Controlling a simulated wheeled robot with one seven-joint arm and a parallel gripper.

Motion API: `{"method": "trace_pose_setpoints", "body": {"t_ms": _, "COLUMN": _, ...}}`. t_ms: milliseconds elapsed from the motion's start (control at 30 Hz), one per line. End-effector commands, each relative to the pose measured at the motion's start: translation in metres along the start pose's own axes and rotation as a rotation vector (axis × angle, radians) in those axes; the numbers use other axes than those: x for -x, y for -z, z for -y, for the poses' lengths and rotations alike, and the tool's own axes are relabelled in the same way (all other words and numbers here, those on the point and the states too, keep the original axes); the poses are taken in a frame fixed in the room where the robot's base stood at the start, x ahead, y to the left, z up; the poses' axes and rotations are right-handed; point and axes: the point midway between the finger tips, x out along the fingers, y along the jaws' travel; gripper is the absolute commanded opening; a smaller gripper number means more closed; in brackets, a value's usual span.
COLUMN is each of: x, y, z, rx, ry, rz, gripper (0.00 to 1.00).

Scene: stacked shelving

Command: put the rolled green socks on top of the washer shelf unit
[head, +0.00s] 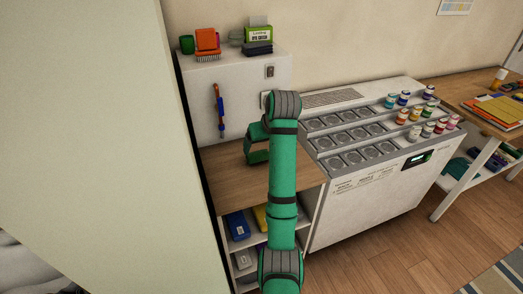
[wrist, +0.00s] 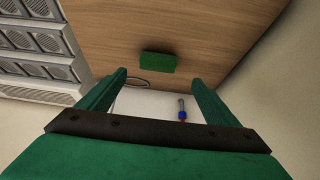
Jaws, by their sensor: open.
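A small plain green block-shaped thing (wrist: 157,63) lies on the brown wooden surface in the wrist view; it may be the rolled green socks, but no rolled shape shows. My gripper (wrist: 159,80) is open around empty space, with the green thing just beyond and between its fingertips, apart from them. In the head view my gripper (head: 256,150) is over the wooden surface (head: 225,165), partly hidden by my arm. A white unit with a raised back panel (head: 200,95) stands at left; I cannot tell whether it is the washer shelf unit.
An orange brush (head: 207,40), a green cup (head: 187,44) and a green labelled box (head: 258,35) crowd the panel's top. A blue-handled tool (head: 219,105) hangs on the panel. Lower shelves hold a blue item (head: 237,226). A machine with round wells (head: 385,190) stands at right, with several jars.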

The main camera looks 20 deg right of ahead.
Motion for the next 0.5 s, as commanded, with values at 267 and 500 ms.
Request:
{"method": "trace_pose_setpoints", "body": {"t_ms": 267, "x": 0.022, "y": 0.0, "z": -0.005, "rx": -0.004, "ry": -0.004, "rz": -0.004, "gripper": 0.84}}
{"method": "trace_pose_setpoints", "body": {"t_ms": 500, "x": 0.025, "y": -0.001, "z": -0.003, "rx": -0.003, "ry": -0.002, "rz": 0.001, "gripper": 0.84}}
